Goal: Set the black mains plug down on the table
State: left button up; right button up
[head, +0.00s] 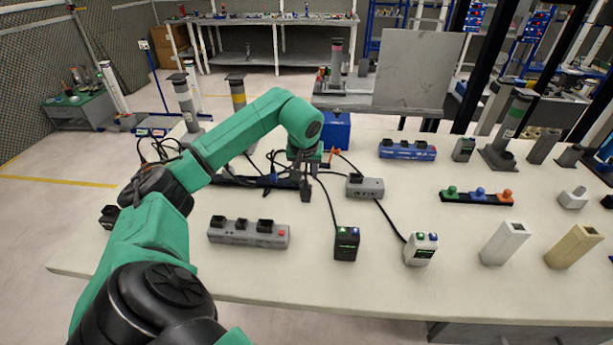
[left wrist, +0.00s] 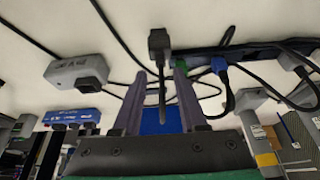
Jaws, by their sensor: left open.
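The black mains plug (left wrist: 158,43) shows in the left wrist view just beyond my fingertips, with its dark cable running back between the fingers. In the head view a dark plug-like piece (head: 305,190) shows under my left gripper (head: 309,172), at the right end of the black power strip (head: 232,181). My left gripper, also in the left wrist view (left wrist: 160,74), is open, its two fingers apart on either side of the cable. I cannot tell whether the plug touches the table (head: 300,220). My right gripper is not in view.
A blue plug (left wrist: 222,72) sits in the black strip close by. A grey socket box (head: 365,187) stands to the right and a grey power strip (head: 248,233) in front. Several cables cross the table near my gripper. Bare tabletop lies around (head: 310,270).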

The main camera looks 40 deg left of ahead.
pick_arm(q)
jog(key=v, duration=1)
